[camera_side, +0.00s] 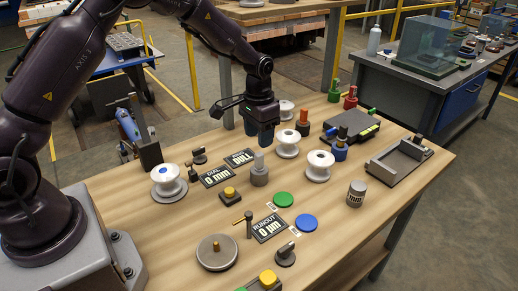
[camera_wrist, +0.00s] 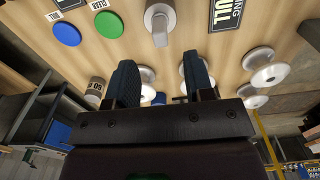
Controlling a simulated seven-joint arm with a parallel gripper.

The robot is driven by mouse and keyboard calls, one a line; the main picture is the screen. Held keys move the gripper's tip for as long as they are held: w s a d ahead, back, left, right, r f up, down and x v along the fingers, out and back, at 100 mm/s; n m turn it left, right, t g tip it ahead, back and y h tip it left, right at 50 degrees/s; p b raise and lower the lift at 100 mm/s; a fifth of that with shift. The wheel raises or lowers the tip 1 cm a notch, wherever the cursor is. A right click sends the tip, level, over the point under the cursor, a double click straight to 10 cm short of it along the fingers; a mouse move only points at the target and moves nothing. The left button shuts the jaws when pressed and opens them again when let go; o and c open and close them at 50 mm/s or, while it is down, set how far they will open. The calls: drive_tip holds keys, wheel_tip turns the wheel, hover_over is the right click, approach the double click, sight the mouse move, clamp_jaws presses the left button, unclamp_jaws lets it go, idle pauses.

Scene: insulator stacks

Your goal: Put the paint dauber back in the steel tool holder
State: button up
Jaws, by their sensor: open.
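I cannot tell for sure which piece is the paint dauber. My gripper (camera_side: 259,132) is open above the bench behind this cylinder. Its fingers are apart in the wrist view (camera_wrist: 160,80), with nothing visibly gripped.
White spools (camera_side: 319,168) stand right of my gripper, another (camera_side: 167,186) at left. A dark box (camera_side: 353,129) and a grey tray (camera_side: 395,165) lie right. Green (camera_side: 284,199) and blue discs (camera_side: 306,222), a can (camera_side: 356,194) and label plates (camera_side: 217,176) lie around.

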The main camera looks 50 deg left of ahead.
wheel_tip(320, 180, up, 6)
drive_tip(key=shift+r, duration=0.25)
drive_tip(key=s+d+r+t, duration=0.1)
drive_tip(key=s+r+t, duration=0.1)
drive_tip(key=s+r, duration=0.3)
drive_tip(key=s+d+r+t, duration=0.1)
drive_tip(key=s+r, duration=0.4)
drive_tip(key=s, duration=0.8)
drive_tip(key=s+d+r+t, duration=0.2)
drive_tip(key=s+r, duration=0.3)
drive_tip(key=s, duration=0.3)
drive_tip(key=shift+s+d+r+t, duration=0.15)
drive_tip(key=shift+s+d+t, duration=0.15)
drive_tip(key=shift+s+d, duration=0.15)
